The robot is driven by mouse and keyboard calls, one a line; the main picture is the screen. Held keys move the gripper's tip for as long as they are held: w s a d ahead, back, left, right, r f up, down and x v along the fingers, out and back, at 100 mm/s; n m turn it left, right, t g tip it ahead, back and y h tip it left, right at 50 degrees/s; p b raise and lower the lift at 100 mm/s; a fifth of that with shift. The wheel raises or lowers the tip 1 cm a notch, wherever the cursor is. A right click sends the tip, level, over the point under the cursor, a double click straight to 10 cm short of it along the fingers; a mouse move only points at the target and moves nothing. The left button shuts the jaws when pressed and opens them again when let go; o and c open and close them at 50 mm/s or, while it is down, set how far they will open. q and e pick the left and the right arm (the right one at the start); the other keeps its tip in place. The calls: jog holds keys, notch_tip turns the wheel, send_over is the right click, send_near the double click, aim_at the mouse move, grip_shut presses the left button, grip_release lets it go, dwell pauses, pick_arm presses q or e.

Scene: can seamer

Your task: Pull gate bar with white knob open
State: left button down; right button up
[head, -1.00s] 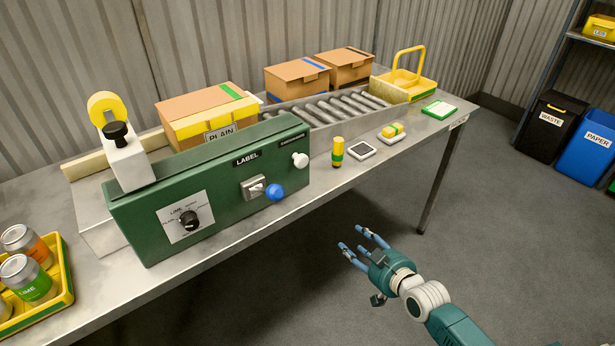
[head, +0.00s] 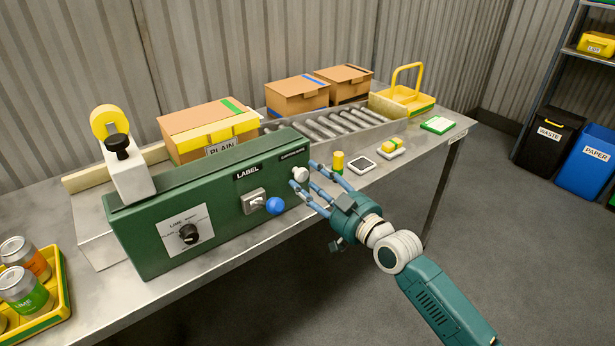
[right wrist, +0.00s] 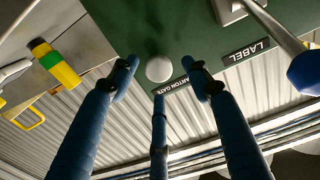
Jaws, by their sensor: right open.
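The white knob (head: 301,174) sits at the right end of the green machine front (head: 225,208), below a small label. In the right wrist view the knob (right wrist: 159,69) is under a label reading "CARTON GATE". My right gripper (head: 306,186) is open at the knob, with its blue fingers spread around it. In the right wrist view the fingertips of the right gripper (right wrist: 160,80) stand on different sides of the knob. I cannot tell whether they touch it. The gate bar itself is not clearly visible. My left gripper is not in view.
A blue knob on a lever (head: 274,205) sticks out just left of the white knob. A yellow and green marker (head: 338,162) and a small scale (head: 361,163) stand on the table to the right. A carton marked PLAIN (head: 208,128) sits behind the machine, before the rollers (head: 330,122).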

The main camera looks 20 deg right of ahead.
jog(key=shift+w+a, duration=0.25)
jog(key=shift+w, duration=0.45)
